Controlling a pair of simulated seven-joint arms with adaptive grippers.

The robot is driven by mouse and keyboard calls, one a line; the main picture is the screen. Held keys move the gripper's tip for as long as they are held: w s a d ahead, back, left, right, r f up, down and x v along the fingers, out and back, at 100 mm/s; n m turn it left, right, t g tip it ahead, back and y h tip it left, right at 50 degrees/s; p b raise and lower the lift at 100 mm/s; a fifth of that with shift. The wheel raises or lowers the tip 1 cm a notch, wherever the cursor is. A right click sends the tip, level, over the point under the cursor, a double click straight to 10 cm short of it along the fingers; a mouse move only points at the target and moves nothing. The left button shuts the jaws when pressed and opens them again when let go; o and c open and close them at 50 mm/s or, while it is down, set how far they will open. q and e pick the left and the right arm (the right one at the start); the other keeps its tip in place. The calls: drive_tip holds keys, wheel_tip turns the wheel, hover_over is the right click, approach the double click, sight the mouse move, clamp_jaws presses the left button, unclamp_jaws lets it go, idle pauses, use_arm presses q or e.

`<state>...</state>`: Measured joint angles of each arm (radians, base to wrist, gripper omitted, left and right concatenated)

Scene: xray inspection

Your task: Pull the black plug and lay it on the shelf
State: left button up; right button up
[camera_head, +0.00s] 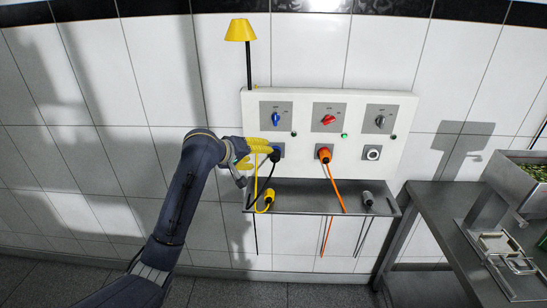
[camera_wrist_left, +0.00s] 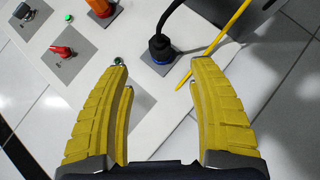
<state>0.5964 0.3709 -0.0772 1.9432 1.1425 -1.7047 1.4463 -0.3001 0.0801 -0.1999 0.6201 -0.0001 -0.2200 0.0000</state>
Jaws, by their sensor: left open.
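The black plug (camera_wrist_left: 160,47) has a blue collar and a black cable, and sits in a socket on the white panel. It also shows in the head view (camera_head: 276,153), partly hidden by my left gripper (camera_head: 262,147). In the wrist view, my left gripper (camera_wrist_left: 158,72) is open and empty. Its yellow fingers point at the panel, one each side of the plug's line, with the plug just beyond the tips. The grey metal shelf (camera_head: 310,196) runs below the panel. My right gripper is not in view.
An orange plug (camera_head: 324,155) sits in the middle socket; the right socket (camera_head: 373,152) is empty. A yellow plug (camera_head: 268,196) and a grey plug (camera_head: 367,198) lie on the shelf, with free room between. A yellow lamp (camera_head: 240,31) rises at left. A steel table (camera_head: 435,225) stands right.

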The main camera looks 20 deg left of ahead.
sight(272, 156)
use_arm(q)
drive_tip(key=x, duration=1.1)
clamp_jaws()
idle(0.8)
